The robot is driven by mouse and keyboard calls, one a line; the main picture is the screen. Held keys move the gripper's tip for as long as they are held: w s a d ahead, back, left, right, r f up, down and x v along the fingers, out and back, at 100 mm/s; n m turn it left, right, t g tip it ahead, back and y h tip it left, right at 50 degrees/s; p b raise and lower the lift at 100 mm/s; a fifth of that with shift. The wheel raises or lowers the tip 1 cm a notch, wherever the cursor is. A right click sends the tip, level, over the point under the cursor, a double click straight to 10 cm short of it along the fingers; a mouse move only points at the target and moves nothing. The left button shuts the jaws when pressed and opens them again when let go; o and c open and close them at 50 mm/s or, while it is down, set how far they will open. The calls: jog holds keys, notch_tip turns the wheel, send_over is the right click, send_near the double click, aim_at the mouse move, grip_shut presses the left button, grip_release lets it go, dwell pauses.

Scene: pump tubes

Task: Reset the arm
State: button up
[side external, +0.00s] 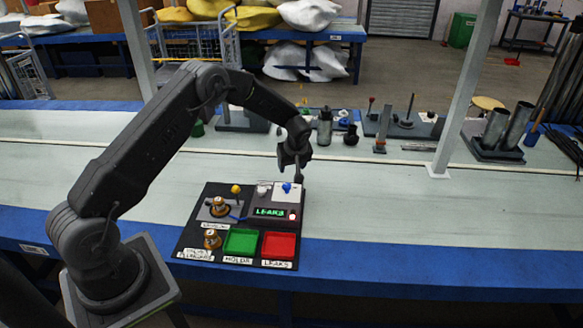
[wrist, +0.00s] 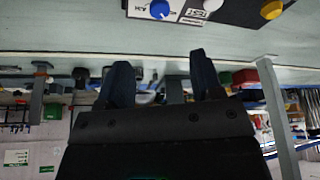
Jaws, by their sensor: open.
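My gripper (side external: 298,174) is above the back right corner of a black test board (side external: 186,240) in the side view. Its two dark fingers (wrist: 160,72) are apart and empty in the wrist view. The board has a green tray (side external: 241,242), a red tray (side external: 279,245) and a lit green display (side external: 269,212) that seems to read LEAKS. A blue knob (side external: 286,187) sits just below my gripper, apart from it as far as I can tell. A brass part (side external: 220,207) sits at the board's left, and another brass part (side external: 212,239) stands in front of it.
A yellow knob (side external: 236,188) is at the board's back left; the wrist view also shows it (wrist: 271,9). Metal cylinders (side external: 496,128) stand at the back right, beside a grey post (side external: 464,90). The bench (side external: 400,210) right of the board is clear.

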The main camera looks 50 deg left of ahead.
jog(key=s+d+r+m+t+h, duration=0.1)
jog(key=s+d+r+m, duration=0.35)
jog(key=r, duration=0.75)
jog(key=s+d+r+m+t, duration=0.1)
jog(key=s+d+r+m, duration=0.1)
jog(key=s+d+r, duration=0.8)
jog(key=s+d+r+m+h, duration=0.1)
jog(key=s+r+m, duration=0.1)
jog(key=s, duration=0.4)
jog(key=s+d+r+m+t+h, duration=0.1)
jog(key=s+d+r+m, duration=0.1)
jog(key=s, duration=0.5)
jog(key=s+d+r+m+t+h, duration=0.1)
jog(key=s+d+r+m, duration=0.1)
jog(key=s, duration=0.5)
jog(key=shift+s+d+r+m, duration=0.15)
jog(key=shift+d+m, duration=0.1)
jog(key=shift+m, duration=0.3)
